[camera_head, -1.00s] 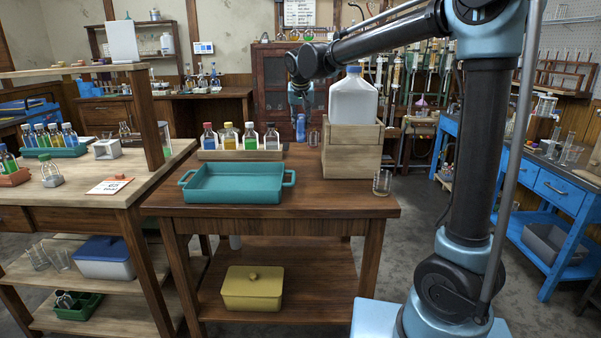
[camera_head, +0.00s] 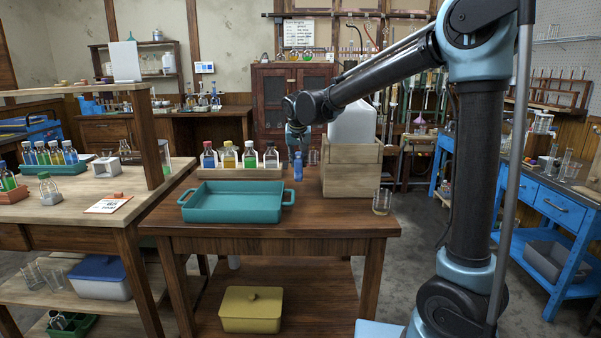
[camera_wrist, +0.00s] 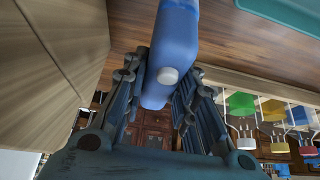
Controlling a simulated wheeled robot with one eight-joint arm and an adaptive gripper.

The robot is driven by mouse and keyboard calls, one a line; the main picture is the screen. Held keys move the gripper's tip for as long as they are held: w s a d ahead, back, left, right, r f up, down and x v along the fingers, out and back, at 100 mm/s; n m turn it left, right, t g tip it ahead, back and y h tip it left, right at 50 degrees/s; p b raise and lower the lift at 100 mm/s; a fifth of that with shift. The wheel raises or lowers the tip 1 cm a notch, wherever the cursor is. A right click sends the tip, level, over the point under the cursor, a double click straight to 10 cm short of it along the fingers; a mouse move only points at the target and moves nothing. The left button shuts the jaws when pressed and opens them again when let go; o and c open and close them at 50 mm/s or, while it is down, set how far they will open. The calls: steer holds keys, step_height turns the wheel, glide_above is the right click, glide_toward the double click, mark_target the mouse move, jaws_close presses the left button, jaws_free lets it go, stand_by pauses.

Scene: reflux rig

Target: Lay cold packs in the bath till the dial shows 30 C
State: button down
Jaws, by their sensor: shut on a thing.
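My gripper (camera_head: 297,140) is shut on a blue pack (camera_head: 298,167) with a pale round cap or knob. The wrist view shows this blue pack (camera_wrist: 178,35) between the two fingers (camera_wrist: 160,100). It hangs upright beside the wooden crate, low over the table; I cannot tell if it touches the top. A teal, two-handled tray-like bath (camera_head: 237,206) stands at the front of the table, left of and nearer than my gripper. Its inside looks empty. I can make out no dial reading.
A wooden crate (camera_head: 351,168) with a white jug (camera_head: 353,122) stands right of my gripper. A rack of coloured bottles (camera_head: 240,173) stands behind the bath. A small glass (camera_head: 382,201) is at the table's right edge. Bare tabletop (camera_head: 325,212) lies right of the bath.

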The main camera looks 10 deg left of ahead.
mark_target(299, 169)
steer(key=shift+f, duration=2)
steer(key=shift+f, duration=0.3)
steer(key=c, duration=1.3)
jaws_free()
steer(key=shift+f, duration=0.1)
steer(key=shift+r, duration=0.2)
